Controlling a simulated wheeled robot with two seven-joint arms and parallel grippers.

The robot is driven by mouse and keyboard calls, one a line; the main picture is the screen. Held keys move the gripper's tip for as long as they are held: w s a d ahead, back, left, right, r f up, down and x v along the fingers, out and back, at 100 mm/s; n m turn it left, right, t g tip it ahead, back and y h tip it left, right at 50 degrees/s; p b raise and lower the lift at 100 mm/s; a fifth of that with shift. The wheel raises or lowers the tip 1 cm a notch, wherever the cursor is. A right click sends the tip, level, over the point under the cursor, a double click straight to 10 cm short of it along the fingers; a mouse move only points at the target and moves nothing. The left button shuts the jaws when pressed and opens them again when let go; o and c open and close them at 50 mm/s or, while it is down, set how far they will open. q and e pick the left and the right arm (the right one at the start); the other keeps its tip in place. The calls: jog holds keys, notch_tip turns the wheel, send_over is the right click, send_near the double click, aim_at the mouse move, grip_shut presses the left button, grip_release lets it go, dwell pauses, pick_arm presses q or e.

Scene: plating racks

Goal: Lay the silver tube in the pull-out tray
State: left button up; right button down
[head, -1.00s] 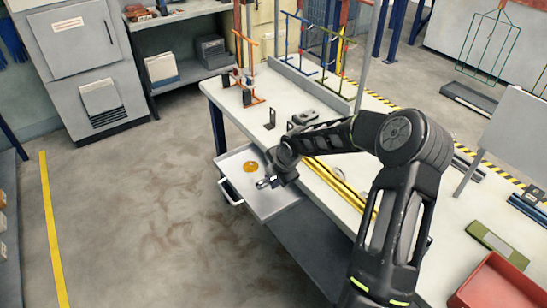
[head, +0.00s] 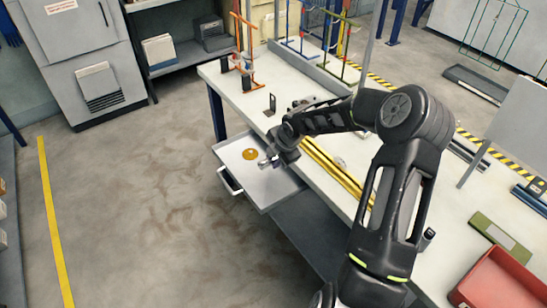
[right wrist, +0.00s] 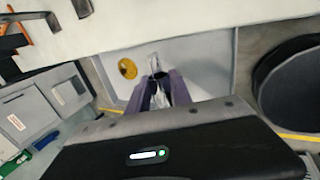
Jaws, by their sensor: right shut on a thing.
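The pull-out tray (head: 262,190) stands open from the near side of the white bench, and its light floor also shows in the right wrist view (right wrist: 207,62). A gold round piece (head: 250,154) lies in it. My right gripper (head: 268,163) is over the tray, just to the right of the gold piece. In the right wrist view its fingers (right wrist: 160,92) are shut on the silver tube (right wrist: 155,64), whose end sticks out past the fingertips toward the tray. I cannot tell whether the tube touches the tray floor. My left gripper is not in view.
Yellow bars (head: 335,172) lie along the bench beside my right arm. A black bracket (head: 270,105) and an orange rack (head: 240,45) stand farther back. A red bin (head: 498,282) is at the lower right. The tray's handle (head: 229,182) faces open floor.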

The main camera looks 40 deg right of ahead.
jog(key=b, duration=0.3)
send_over(270, 174)
jog(key=s, duration=0.3)
jog(key=shift+w+f, duration=0.2)
jog(key=shift+f, duration=2.3)
jog(key=c, duration=1.1)
grip_release()
jog(key=v, duration=0.7)
jog(key=shift+s+r, duration=0.15)
jog(key=shift+r, duration=0.2)
